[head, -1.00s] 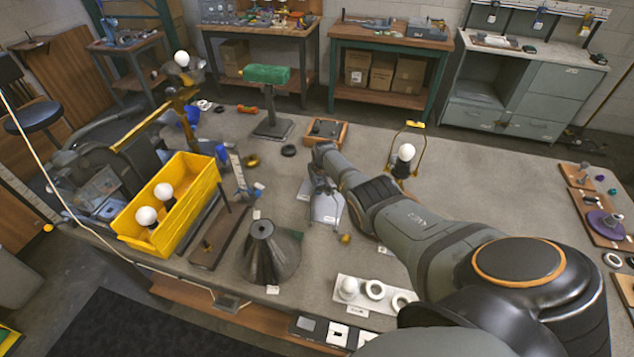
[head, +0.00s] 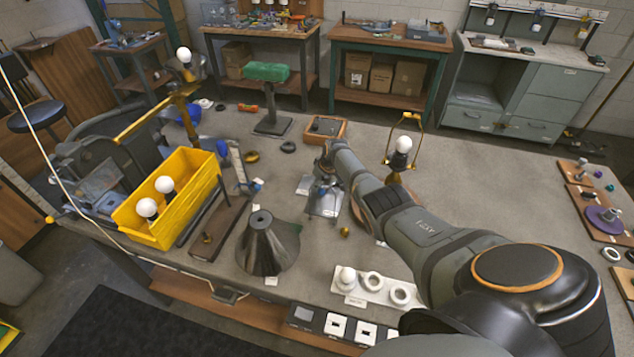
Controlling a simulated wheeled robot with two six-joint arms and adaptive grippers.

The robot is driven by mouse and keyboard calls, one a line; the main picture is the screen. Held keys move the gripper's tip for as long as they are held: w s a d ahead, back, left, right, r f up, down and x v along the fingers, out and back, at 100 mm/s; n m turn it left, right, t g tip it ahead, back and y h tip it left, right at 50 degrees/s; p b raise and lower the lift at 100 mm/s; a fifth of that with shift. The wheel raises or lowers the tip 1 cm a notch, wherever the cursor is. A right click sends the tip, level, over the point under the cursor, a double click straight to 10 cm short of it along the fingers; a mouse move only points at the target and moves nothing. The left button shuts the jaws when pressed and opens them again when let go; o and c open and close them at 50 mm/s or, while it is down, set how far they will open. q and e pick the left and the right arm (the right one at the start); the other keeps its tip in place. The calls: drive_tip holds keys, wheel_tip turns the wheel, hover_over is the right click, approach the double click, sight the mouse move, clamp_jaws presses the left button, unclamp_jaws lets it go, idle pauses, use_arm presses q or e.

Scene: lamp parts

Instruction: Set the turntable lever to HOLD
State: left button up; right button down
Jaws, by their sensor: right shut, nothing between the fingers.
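My right arm reaches in from the lower right. Its gripper (head: 324,180) is shut and empty, low over a small grey metal plate fixture (head: 326,207) near the table's middle. Gripper and fixture overlap here, so I cannot tell whether they touch. A lamp stem with a white bulb (head: 404,144) and a yellow wire harp stands upright just right of my gripper. My forearm hides its base and most of the turntable under it. I cannot make out the lever or its HOLD mark. My left gripper is not in view.
A dark metal cone shade (head: 268,243) and a white holder with rings (head: 372,287) stand in front. A yellow bin (head: 172,230) with bulbs is at the left. A small wooden tray (head: 326,128) lies behind my gripper.

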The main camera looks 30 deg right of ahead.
sight(322, 192)
drive_tip(key=shift+s+n+y, duration=0.3)
drive_tip(key=shift+s+n, duration=0.5)
drive_tip(key=shift+n, duration=0.1)
drive_tip(key=n, duration=0.1)
drive_tip(key=s+n, duration=0.1)
drive_tip(key=shift+s+d+f+n+g+y, duration=0.1)
drive_tip(key=shift+s+d+n+g+y, duration=0.1)
drive_tip(key=shift+s+n+g+y, duration=0.15)
drive_tip(key=shift+s+d+n+y, duration=0.15)
drive_tip(key=shift+s+n+y, duration=0.1)
drive_tip(key=shift+s+n, duration=0.4)
drive_tip(key=shift+n, duration=0.2)
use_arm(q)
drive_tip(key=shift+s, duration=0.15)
use_arm(e)
drive_tip(key=shift+s+d, duration=0.3)
drive_tip(key=shift+s, duration=0.2)
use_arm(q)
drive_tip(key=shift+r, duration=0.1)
